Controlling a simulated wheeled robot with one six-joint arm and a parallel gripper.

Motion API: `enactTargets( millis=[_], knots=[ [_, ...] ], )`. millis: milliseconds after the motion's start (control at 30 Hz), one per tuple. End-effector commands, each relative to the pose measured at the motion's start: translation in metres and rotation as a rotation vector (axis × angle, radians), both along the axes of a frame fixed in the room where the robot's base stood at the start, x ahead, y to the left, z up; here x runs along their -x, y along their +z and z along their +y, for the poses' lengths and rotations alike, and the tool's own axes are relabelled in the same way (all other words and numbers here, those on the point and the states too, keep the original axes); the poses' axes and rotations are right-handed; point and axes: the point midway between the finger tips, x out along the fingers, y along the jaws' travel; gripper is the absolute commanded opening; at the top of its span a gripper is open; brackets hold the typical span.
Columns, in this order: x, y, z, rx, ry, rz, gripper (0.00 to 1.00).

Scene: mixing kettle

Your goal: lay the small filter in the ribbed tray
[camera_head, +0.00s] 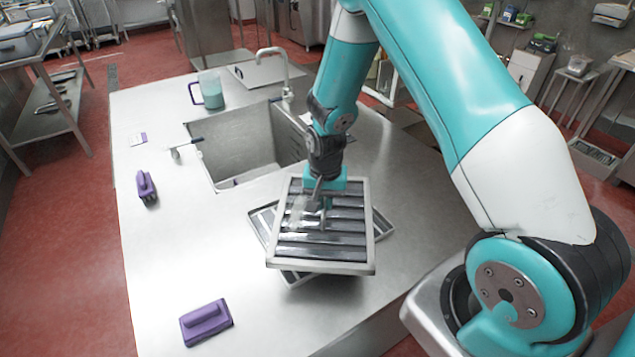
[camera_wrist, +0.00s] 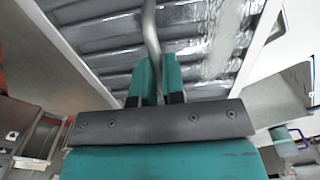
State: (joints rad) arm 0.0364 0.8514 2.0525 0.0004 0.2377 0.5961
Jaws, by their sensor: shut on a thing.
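The small filter (camera_head: 320,254) is a square metal frame with dark slats and a shiny wet-looking patch. My gripper (camera_head: 322,200) is over its middle, shut on its bar handle. In the wrist view, the gripper's teal fingers (camera_wrist: 156,82) close on the curved handle (camera_wrist: 150,30), and slats of the filter (camera_wrist: 85,38) fill the upper part. The ribbed tray (camera_head: 262,221) lies on the steel table below the filter. The filter covers most of it, and only its corners show, turned at an angle to the filter. Whether filter and tray touch is hard to tell.
A sink (camera_head: 240,140) with a tap (camera_head: 285,75) is behind the tray. A jug of teal liquid (camera_head: 211,90) stands behind the sink. Purple scrubbers lie at the left (camera_head: 146,187) and front (camera_head: 206,322). A squeegee-like tool (camera_head: 183,149) lies by the sink. The table's left side is mostly clear.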

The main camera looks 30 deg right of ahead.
Motion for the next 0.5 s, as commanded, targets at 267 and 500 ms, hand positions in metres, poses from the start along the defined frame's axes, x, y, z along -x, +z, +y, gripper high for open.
enactTargets(
  millis=[267,500],
  knots=[
    [-0.045,-0.001,-0.015,-0.001,-0.64,-0.005,0.0],
    [-0.06,0.003,-0.023,-0.002,-0.911,-0.003,0.0]
  ],
)
